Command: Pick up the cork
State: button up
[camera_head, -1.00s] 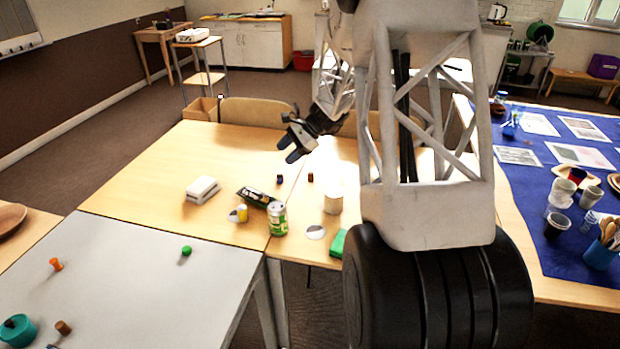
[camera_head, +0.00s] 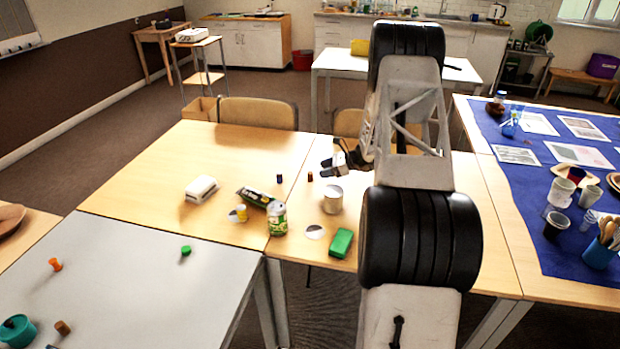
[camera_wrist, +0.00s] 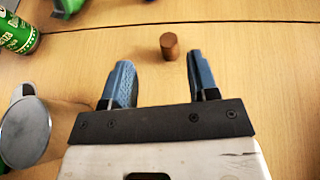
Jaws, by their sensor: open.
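The cork (camera_wrist: 169,46), a small brown upright cylinder, stands on the wooden table just ahead of my fingers in the wrist view, nearer the right finger. In the head view the cork (camera_head: 310,177) is a tiny dark-brown shape left of my gripper (camera_head: 332,168). My gripper (camera_wrist: 160,82) is open, its two blue-grey fingers apart with bare table between them. The cork is beyond the fingertips, not touched.
A metal tin (camera_head: 333,200) stands close to my gripper; it also shows in the wrist view (camera_wrist: 26,132). A green can (camera_head: 277,218), a dark package (camera_head: 256,197) and a green block (camera_head: 341,243) are nearby. Another brown cylinder (camera_head: 63,327) stands on the grey table.

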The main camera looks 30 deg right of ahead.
aim_at(310, 173)
jog(key=shift+w+d+f, duration=0.1)
jog(key=shift+d+f, duration=0.6)
jog(key=shift+a, duration=0.1)
jog(key=shift+x, duration=1.25)
jog(key=shift+w+a, duration=0.1)
jog(key=shift+x, duration=2.45)
jog(key=shift+r, duration=0.15)
jog(key=shift+c, duration=0.4)
jog(key=c, duration=0.9)
